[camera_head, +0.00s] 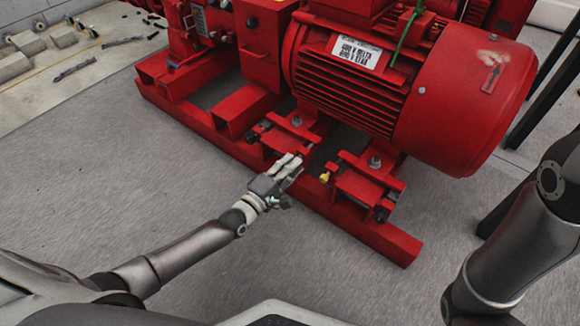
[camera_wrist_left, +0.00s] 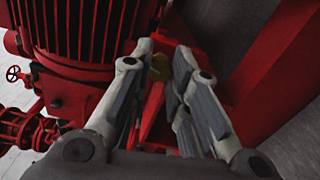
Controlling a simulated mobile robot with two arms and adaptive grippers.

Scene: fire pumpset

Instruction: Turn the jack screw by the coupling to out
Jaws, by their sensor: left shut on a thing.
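The red motor (camera_head: 375,80) stands on a red base frame (camera_head: 375,237). My left gripper (camera_head: 292,163) is low beside the motor foot nearer the coupling end. In the left wrist view, the left gripper (camera_wrist_left: 165,62) has its fingertips on either side of a small brass-coloured jack screw head (camera_wrist_left: 160,68). It is shut on this screw. In the head view the fingers hide the held screw. A yellow screw head (camera_head: 325,177) at the other motor foot (camera_head: 362,183) is apart from the gripper. My right arm shows at the right; its gripper is out of view.
The red frame rail runs close under the left gripper. Grey floor (camera_head: 100,195) in front of the frame is clear. A green cable (camera_head: 405,35) hangs over the motor. Loose blocks (camera_head: 28,42) lie at the far left.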

